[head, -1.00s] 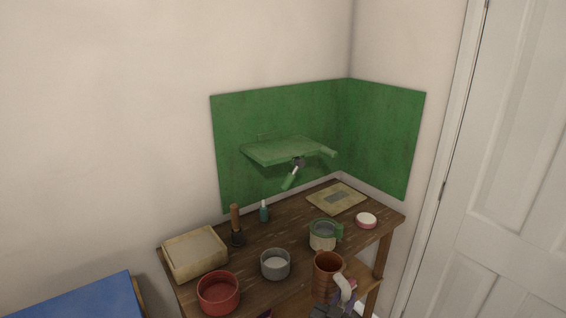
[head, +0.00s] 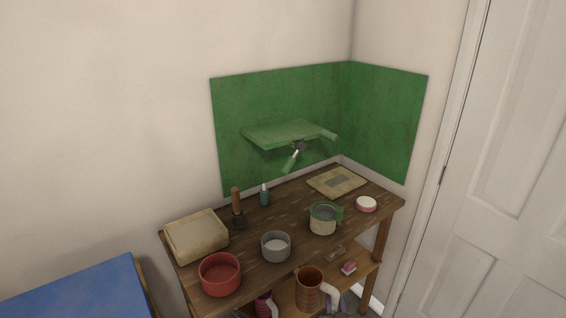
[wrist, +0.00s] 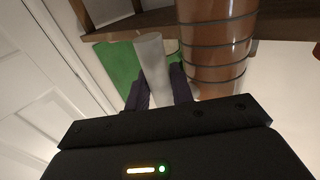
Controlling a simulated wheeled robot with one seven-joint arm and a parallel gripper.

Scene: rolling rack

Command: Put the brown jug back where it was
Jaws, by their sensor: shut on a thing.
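The brown jug (head: 309,290), banded with dark rings, is at the front of the rolling rack, below its top board (head: 300,225) and against the lower shelf (head: 362,270) in the head view. Its rim faces up. My gripper (head: 331,300) is shut on the jug's pale handle, to the right of the body. In the wrist view the jug (wrist: 217,45) fills the upper right, and the handle (wrist: 152,60) lies between my dark fingers (wrist: 160,92). The jug's base is hidden, so I cannot tell whether it touches the shelf.
A pink-and-white item (head: 349,267) lies on the lower shelf, right of the jug. A magenta item (head: 264,305) is to its left. The top board holds a red pot (head: 220,275), a grey pot (head: 276,247) and a green-rimmed cup (head: 323,220). A green wall shelf (head: 285,134) hangs behind.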

